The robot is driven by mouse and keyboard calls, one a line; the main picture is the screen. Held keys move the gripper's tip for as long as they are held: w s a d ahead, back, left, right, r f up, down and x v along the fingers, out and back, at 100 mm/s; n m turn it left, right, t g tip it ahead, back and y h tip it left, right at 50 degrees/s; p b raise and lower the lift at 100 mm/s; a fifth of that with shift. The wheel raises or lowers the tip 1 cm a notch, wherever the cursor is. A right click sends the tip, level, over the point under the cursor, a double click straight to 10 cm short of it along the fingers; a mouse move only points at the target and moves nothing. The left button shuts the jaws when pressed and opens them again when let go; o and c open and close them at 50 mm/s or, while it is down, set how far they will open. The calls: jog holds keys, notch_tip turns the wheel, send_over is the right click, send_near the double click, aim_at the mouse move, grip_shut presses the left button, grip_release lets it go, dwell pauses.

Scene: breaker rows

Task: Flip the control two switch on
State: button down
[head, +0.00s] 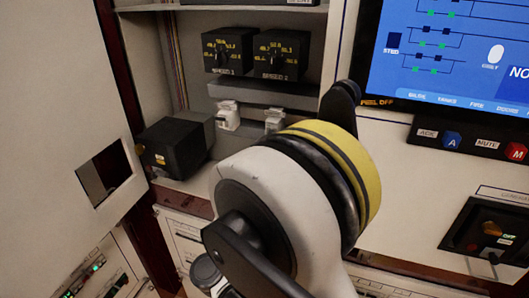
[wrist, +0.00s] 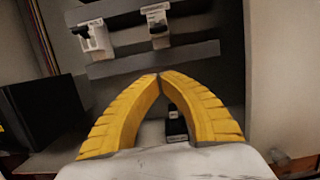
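Two white breaker switches sit side by side on a grey rail in the open cabinet. The left switch (head: 229,115) also shows in the wrist view (wrist: 94,40), with a black lever. The right switch (head: 274,120) shows at the top of the wrist view (wrist: 157,24). Their labels are too small to read, so I cannot tell which is control two. My gripper (wrist: 160,77) has its yellow fingertips together, with nothing visible between them. The tips lie below the right switch in the picture, apart from it. In the head view my arm hides the gripper.
Two black dial units, one on the left (head: 228,49) and one on the right (head: 281,54), sit above the switches. A black box (head: 173,147) stands at left, beside the open white door (head: 75,110). A screen (head: 455,55) is at right. A small black part (wrist: 176,126) shows between my fingers.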

jog(key=w+d+r, duration=0.2)
jog(key=w+r, duration=0.3)
jog(key=w, duration=0.2)
jog(key=shift+d+r, duration=0.25)
jog(key=shift+d, duration=0.1)
jog(key=shift+r+p, duration=0.2)
jog(key=shift+p, duration=0.15)
